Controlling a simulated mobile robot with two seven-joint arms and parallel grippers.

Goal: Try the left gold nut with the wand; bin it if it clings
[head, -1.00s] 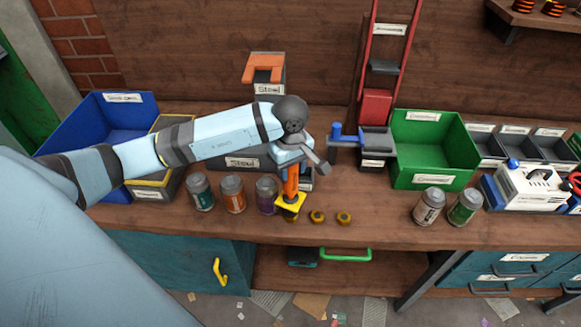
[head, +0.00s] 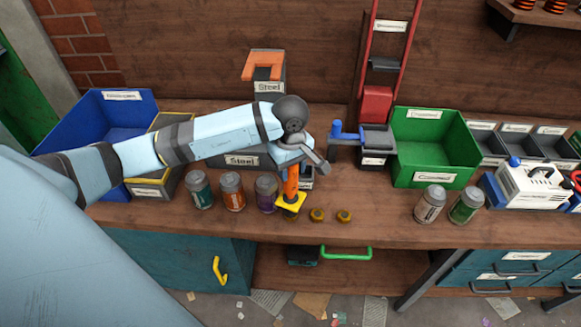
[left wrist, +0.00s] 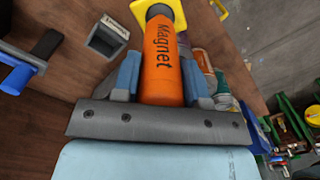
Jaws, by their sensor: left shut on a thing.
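My left gripper (head: 291,169) is shut on the orange wand (head: 291,184), which reads "Magnet" in the left wrist view (left wrist: 162,70). The wand hangs upright with its yellow end (head: 291,202) down, over the left end of a row of gold nuts. The left gold nut is mostly hidden beneath that end; I cannot tell whether they touch or whether it clings. The middle nut (head: 317,214) and the right nut (head: 344,215) lie on the bench to its right. My right gripper is not in view.
Several cans stand left of the wand, the purple one (head: 266,194) closest. A bin labelled "Steel" (head: 242,160) is behind my arm. A blue bin (head: 70,128) stands left, a green bin (head: 456,160) right.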

